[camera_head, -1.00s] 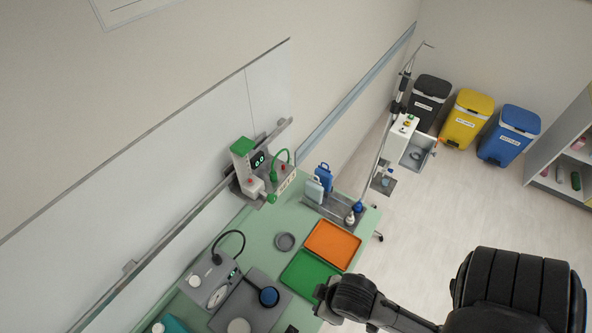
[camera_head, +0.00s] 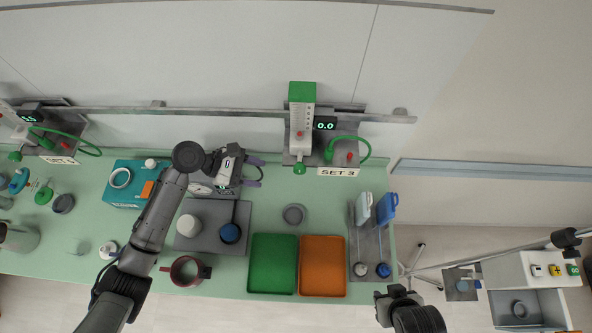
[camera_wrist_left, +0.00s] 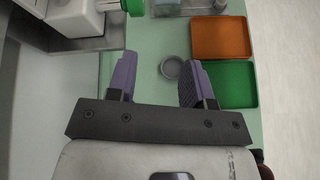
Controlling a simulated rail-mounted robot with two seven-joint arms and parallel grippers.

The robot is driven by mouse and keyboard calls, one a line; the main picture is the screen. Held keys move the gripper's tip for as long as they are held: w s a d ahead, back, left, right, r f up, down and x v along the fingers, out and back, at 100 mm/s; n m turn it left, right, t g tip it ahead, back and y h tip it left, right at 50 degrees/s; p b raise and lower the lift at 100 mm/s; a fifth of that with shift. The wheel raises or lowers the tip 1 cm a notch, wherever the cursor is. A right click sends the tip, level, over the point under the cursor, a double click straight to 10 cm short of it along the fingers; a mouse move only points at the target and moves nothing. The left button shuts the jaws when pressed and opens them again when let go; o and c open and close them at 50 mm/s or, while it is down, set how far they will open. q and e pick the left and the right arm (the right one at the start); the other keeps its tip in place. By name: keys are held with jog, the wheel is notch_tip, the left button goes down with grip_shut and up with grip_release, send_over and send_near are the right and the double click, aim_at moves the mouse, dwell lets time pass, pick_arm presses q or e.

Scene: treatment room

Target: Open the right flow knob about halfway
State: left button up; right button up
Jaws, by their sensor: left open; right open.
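The right flowmeter (camera_head: 301,115) is on the wall rail above the "SET 3" label, with a green top and a clear scale tube. Its green flow knob (camera_head: 299,169) is at the lower end, and the display (camera_head: 325,124) beside it reads 0.0. A green part, likely this knob, shows at the top edge of the left wrist view (camera_wrist_left: 133,6). My left gripper (camera_head: 259,172) is open and empty, left of the knob and apart from it. Its two purple fingers show in the left wrist view (camera_wrist_left: 158,66). A dark part of my right arm shows at bottom right; its fingers are not visible.
A green hose (camera_head: 352,139) curves right of the flowmeter. A grey ring-shaped dish (camera_head: 294,214), a green tray (camera_head: 272,288) and an orange tray (camera_head: 322,288) are on the counter below. Another flowmeter station with a display (camera_head: 30,117) is at far left.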

aim_at(296, 167)
pick_arm(q)
jog(key=w+r+n+h, duration=0.1)
jog(key=w+r+n, duration=0.2)
jog(key=p+x, duration=0.1)
jog(key=x, duration=1.2)
jog(key=shift+a+f, duration=0.1)
pick_arm(e)
jog(key=shift+r, duration=0.4)
pick_arm(q)
jog(key=shift+w, duration=0.1)
jog(key=shift+c, duration=0.5)
pick_arm(e)
jog(key=shift+a, duration=0.15)
